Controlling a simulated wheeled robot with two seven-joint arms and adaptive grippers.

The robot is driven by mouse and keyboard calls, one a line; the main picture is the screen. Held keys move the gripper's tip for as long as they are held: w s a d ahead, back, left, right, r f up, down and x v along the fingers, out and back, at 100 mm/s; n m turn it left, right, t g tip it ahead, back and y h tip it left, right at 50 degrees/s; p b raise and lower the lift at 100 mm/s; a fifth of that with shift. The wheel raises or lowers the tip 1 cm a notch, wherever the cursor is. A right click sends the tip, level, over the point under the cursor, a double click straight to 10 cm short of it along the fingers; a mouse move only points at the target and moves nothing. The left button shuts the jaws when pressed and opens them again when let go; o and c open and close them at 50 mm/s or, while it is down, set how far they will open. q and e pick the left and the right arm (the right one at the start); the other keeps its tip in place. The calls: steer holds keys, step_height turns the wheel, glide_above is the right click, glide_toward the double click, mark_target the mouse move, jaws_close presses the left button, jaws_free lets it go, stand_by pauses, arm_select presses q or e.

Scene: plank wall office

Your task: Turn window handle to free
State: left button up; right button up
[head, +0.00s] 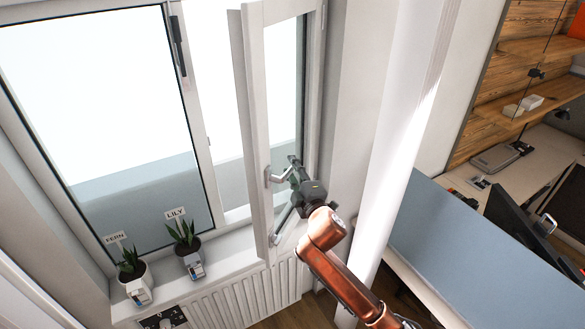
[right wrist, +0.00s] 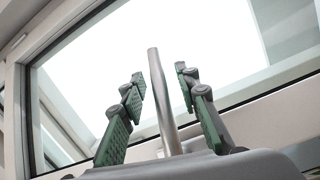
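The open window sash (head: 257,120) with a white frame stands swung into the room. A silver window handle (head: 274,178) sits on its frame. My right gripper (head: 291,172) is at this handle and partly covers it. In the right wrist view, the handle is a bare metal bar (right wrist: 161,95) standing between the two green-padded fingers of my right gripper (right wrist: 160,76). The fingers are apart, with a gap showing on each side of the bar. Where the handle joins the frame is hidden in that view. My left gripper is in neither view.
Potted plants labelled FERN (head: 132,270) and LILY (head: 186,240) stand on the sill left of the sash. A radiator (head: 240,300) is below. A dark handle (head: 178,45) is on the left window. A blue divider (head: 470,235) and desks stand at right.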

steer(key=shift+c, duration=0.6)
jaws_close()
